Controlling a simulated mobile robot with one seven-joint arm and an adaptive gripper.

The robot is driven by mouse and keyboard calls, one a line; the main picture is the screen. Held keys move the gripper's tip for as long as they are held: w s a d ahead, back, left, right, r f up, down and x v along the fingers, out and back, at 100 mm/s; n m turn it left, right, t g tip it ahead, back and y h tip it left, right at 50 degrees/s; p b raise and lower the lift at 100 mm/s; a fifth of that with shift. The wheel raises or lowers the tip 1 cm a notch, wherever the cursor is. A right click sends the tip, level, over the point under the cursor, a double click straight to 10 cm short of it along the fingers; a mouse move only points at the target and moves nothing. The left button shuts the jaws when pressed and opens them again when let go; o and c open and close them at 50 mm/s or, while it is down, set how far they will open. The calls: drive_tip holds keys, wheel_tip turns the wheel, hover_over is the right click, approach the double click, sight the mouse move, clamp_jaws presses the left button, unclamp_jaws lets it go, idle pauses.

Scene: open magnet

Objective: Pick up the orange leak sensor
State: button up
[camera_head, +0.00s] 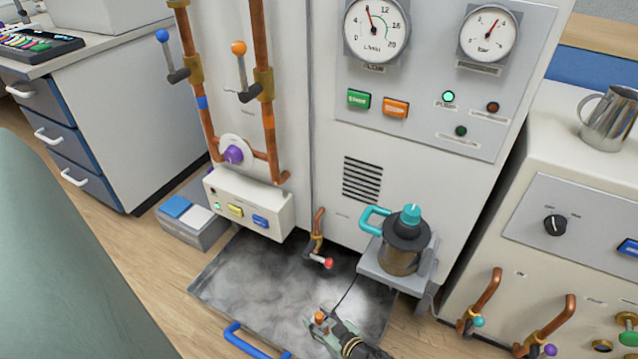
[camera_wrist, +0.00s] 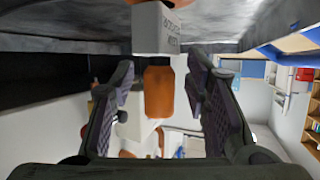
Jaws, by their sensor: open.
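The orange leak sensor (camera_head: 319,317) is a small orange piece low in the head view, at the tip of my gripper (camera_head: 326,328). In the wrist view the orange sensor body (camera_wrist: 158,92) stands out from a pale block with lettering (camera_wrist: 157,28). My gripper (camera_wrist: 160,88) is open there, one finger on each side of the orange body, with a gap showing on both sides. The sensor is not clasped. In the head view my gripper partly hides the sensor's base.
A grey floor tray (camera_head: 235,277) with a blue handle (camera_head: 255,342) lies around the gripper. A red-tipped tap (camera_head: 325,262) hangs above the tray. A thin dark cable (camera_head: 346,291) runs up from beside my gripper. A shelf (camera_head: 372,262) holding a teal-handled pot (camera_head: 400,255) juts out at right.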

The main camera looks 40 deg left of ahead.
clamp_jaws()
idle(0.5)
idle(0.5)
